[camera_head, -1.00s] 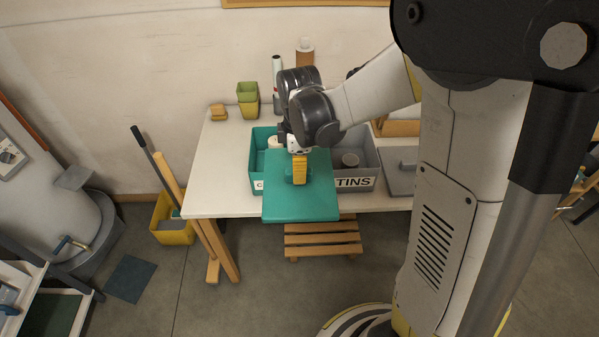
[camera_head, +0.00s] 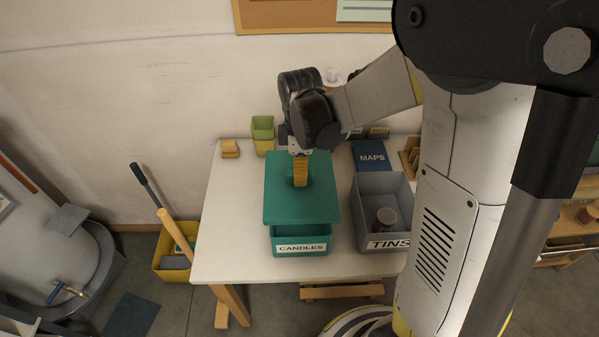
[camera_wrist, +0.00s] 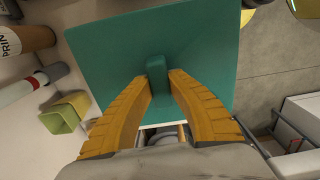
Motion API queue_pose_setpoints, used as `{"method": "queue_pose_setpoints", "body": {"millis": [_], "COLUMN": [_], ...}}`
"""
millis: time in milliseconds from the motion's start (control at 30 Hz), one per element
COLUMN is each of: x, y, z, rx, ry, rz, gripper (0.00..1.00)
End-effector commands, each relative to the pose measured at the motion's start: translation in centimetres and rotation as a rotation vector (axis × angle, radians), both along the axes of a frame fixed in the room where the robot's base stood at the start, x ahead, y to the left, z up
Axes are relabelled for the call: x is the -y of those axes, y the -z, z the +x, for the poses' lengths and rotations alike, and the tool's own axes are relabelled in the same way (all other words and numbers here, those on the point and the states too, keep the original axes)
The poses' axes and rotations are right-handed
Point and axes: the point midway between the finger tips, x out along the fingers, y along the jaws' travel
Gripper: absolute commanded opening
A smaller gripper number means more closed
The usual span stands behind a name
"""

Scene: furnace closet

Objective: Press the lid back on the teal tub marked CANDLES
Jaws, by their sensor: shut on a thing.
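The teal tub (camera_head: 301,240) with the CANDLES label stands on the white table, its label facing the front. The teal lid (camera_head: 318,208) is over the tub and hides its inside and back. In the head view the lid looks roughly level; I cannot tell whether it touches the rim. My gripper (camera_head: 300,172) is shut on the lid's raised handle from above. In the wrist view the yellow fingers (camera_wrist: 157,88) close on both sides of the teal handle (camera_wrist: 157,72), with the lid (camera_wrist: 110,50) spread out beyond them.
The grey TINS tub (camera_head: 366,236) with a tin inside stands close on the right. A blue MAPS box (camera_head: 371,156) is behind it. Green and yellow pots (camera_head: 263,128) and a small wooden block (camera_head: 230,147) are at the back left. The table's left front is clear.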

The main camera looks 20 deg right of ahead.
Motion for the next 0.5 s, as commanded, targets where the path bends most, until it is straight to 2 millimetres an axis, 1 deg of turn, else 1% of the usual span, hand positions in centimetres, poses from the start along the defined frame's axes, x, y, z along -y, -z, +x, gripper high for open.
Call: {"method": "queue_pose_setpoints", "body": {"millis": [267, 500], "x": [0.0, 0.0], "y": [0.3, 2.1], "z": [0.0, 0.0], "rx": [0.000, 0.000], "ry": [0.000, 0.000], "rz": [0.000, 0.000], "gripper": [0.00, 0.00]}}
